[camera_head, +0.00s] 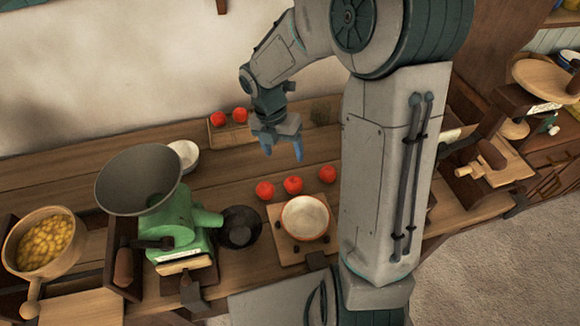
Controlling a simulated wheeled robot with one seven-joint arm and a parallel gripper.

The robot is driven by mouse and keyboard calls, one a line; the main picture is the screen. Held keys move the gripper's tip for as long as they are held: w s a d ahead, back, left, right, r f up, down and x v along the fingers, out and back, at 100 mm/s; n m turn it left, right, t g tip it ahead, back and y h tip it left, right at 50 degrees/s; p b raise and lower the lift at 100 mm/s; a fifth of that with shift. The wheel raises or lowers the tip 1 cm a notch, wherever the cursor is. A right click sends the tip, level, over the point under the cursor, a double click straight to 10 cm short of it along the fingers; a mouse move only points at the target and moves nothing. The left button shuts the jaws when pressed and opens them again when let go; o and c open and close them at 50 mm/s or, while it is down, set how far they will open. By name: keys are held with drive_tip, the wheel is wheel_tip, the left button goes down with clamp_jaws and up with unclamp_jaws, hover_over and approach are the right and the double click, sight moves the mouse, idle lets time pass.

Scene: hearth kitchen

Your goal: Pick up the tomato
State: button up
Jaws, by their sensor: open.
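Several red tomatoes are in view. Two tomatoes, one at the left (218,118) and one beside it (240,115), lie on a wooden board (222,135) at the back against the wall. Three more lie in a row nearer the front: a left one (264,190), a middle one (293,185) and a right one (327,174). My gripper (283,152) is open and empty, its blue fingers pointing down between the back pair and the front row. It appears to touch no tomato.
A bowl (305,218) stands on a small board (282,250) just in front of the front row. A green scale (173,220) with a wide grey pan (138,180), a dark round pot (240,228) and a white bowl (184,155) stand to the left. A pan of yellow food (45,243) is at far left.

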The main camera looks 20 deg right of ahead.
hover_over(293, 185)
drive_tip(key=a, duration=0.1)
wheel_tip(293, 185, down, 8)
drive_tip(key=r, duration=0.1)
drive_tip(key=shift+n, duration=0.4)
drive_tip(key=shift+w+d+f, duration=0.1)
drive_tip(key=shift+d+f, duration=0.05)
drive_tip(key=shift+f, duration=0.95)
drive_tip(key=shift+w+d+f, duration=0.1)
drive_tip(key=shift+d+f, duration=0.05)
drive_tip(key=shift+f, duration=0.95)
drive_tip(key=shift+w+d+f, duration=0.1)
drive_tip(key=shift+d+f, duration=0.05)
drive_tip(key=shift+f, duration=0.95)
drive_tip(key=c, duration=1.1)
